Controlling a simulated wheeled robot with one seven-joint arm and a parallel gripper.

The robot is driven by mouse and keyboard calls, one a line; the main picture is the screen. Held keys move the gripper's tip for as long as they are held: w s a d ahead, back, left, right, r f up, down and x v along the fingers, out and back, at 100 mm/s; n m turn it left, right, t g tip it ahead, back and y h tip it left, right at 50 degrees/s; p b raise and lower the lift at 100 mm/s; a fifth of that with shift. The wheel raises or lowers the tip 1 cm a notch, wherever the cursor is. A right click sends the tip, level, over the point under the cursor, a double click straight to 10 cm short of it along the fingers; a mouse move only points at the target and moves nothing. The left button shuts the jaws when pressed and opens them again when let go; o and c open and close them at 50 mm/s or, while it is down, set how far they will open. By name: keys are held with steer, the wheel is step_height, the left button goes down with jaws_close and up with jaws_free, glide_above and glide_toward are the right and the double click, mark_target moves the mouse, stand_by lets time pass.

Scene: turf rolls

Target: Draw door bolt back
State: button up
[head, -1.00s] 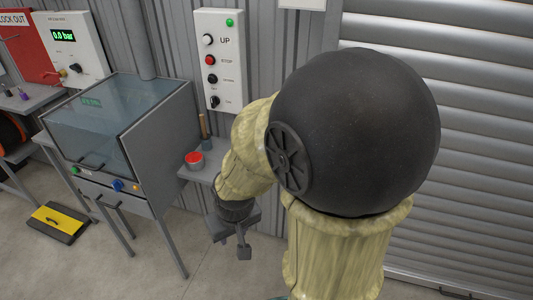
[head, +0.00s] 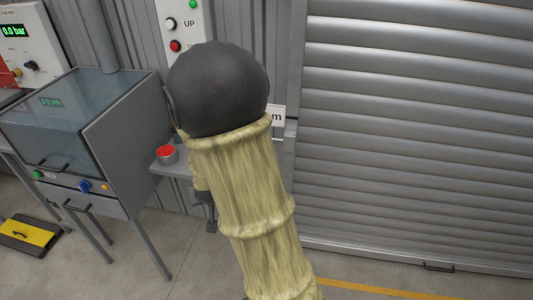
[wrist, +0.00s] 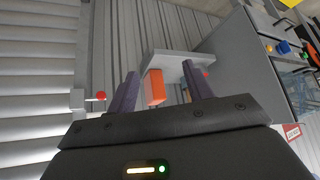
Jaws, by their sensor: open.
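The roller shutter door (head: 420,130) fills the right of the head view and the left of the wrist view (wrist: 35,90). In the wrist view a small pale fitting (wrist: 77,98) with a short rod and a red knob (wrist: 99,96) sits by the shutter's edge; it looks like the bolt. The fitting is left of my gripper (wrist: 160,70) and apart from it. My gripper is open, with nothing held. In the head view my arm hides most of it; only a dark part (head: 211,222) shows.
A glass-lidded cabinet (head: 90,120) stands left. A low handle (head: 438,268) is at the shutter's foot. Floor before the shutter is clear.

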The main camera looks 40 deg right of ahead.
steer(key=w+d+f+m+t+h+b, duration=0.1)
steer(key=d+f+h+b, duration=0.3)
steer(key=d, duration=0.5)
steer(key=w+d+f+m+t+h+b, duration=0.1)
steer(key=w+d+f+t+h+b, duration=0.2)
steer(key=d+h, duration=0.4)
steer(key=w+d+f+b, duration=0.1)
steer(key=d+f, duration=0.1)
steer(key=d, duration=0.1)
steer(key=shift+m+h, duration=0.4)
steer(key=p+x, duration=0.1)
steer(key=x, duration=1.6)
steer(key=shift+w+r+p, duration=0.15)
steer(key=shift+w+p, duration=0.1)
steer(key=shift+p, duration=0.15)
